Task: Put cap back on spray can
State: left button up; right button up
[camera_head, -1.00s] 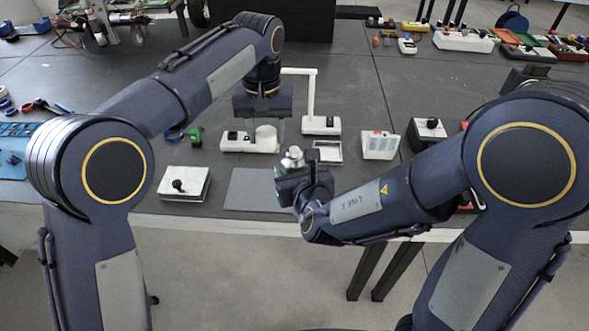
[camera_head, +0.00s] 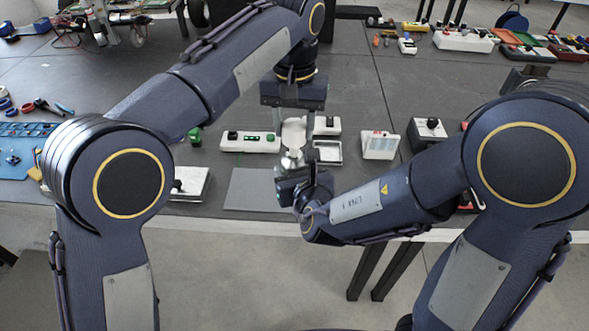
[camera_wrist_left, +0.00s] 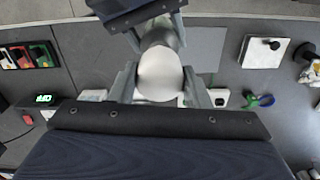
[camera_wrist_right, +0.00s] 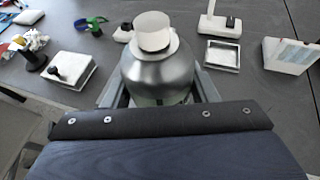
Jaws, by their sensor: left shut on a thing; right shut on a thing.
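The white cap (camera_head: 293,132) is held in my left gripper (camera_head: 292,135), which points down from above. The cap also shows between the fingers in the left wrist view (camera_wrist_left: 160,75). The silver spray can (camera_head: 292,160) is held upright in my right gripper (camera_head: 285,172), low and near the front of the table. In the right wrist view the can (camera_wrist_right: 158,75) fills the jaws, and the cap (camera_wrist_right: 153,30) appears at its top. The cap is right above the can's top; I cannot tell whether they touch or how far the cap sits over the nozzle.
A grey mat (camera_head: 250,188) lies below and left of the can. A white switch box (camera_head: 190,183) is at the left, a white power strip (camera_head: 248,142) behind, and a small open tray (camera_head: 328,152) to the right. A white box (camera_head: 380,145) stands farther right.

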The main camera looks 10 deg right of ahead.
aim_at(294, 146)
pick_arm(q)
jog(key=shift+f, duration=1.35)
jog(key=shift+f, duration=0.85)
jog(key=shift+f, duration=0.65)
jog(key=o, duration=1)
jog(key=shift+o, duration=0.2)
jog(key=shift+r, duration=0.1)
notch_tip(294, 146, up, 10)
jog(key=shift+r, duration=0.9)
